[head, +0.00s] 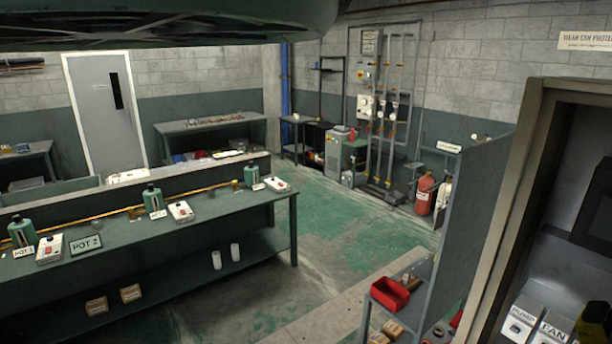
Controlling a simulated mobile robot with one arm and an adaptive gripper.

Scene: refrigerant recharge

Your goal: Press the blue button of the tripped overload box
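Three pale boxes stand on the long green bench (150,238), each beside a green canister-like unit. The near box (49,250) and the middle box (181,211) each show a red spot. The far box (277,184) also shows a red spot. The boxes are too small to make out a blue button or tell which one is tripped. My gripper is not in view.
A copper-coloured pipe runs along the bench behind the units. A shelf with a red bin (390,293) stands right of centre. A brown-framed opening (520,200) is at the right. Green floor (340,225) lies clear between bench and shelf. A red cylinder (424,194) stands behind.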

